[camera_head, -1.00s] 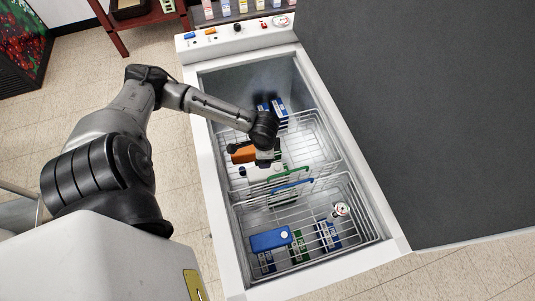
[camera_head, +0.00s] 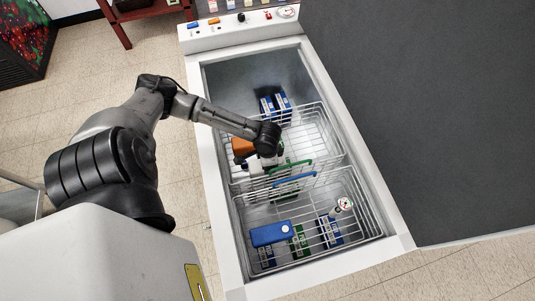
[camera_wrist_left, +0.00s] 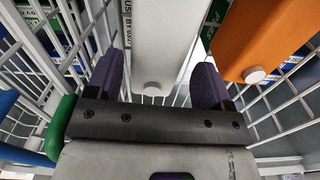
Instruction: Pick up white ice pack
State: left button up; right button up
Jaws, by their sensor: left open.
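The white ice pack (camera_wrist_left: 165,40) is a pale slab with a round cap, in the wire basket. In the left wrist view it lies between the two dark fingers of my left gripper (camera_wrist_left: 165,82). The gripper is open, with one finger on either side of the pack, and I cannot tell whether either touches it. In the head view, my left gripper (camera_head: 270,160) is down in the far basket, and the white pack is mostly hidden by it. My right gripper is in neither view.
An orange pack (camera_wrist_left: 262,38) stands right of the white one, near the right finger. Green (camera_head: 292,165) and blue (camera_head: 294,180) basket handles lie close to the gripper. The near basket holds a blue pack (camera_head: 271,234), several boxes and a dial gauge (camera_head: 344,204). Freezer walls surround the baskets.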

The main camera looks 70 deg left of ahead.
pick_arm(q)
jog(key=shift+d+f+b, duration=0.1)
jog(key=shift+f+b, duration=0.8)
jog(key=shift+f, duration=1.75)
jog(key=c, duration=0.9)
jog(key=shift+r, duration=0.15)
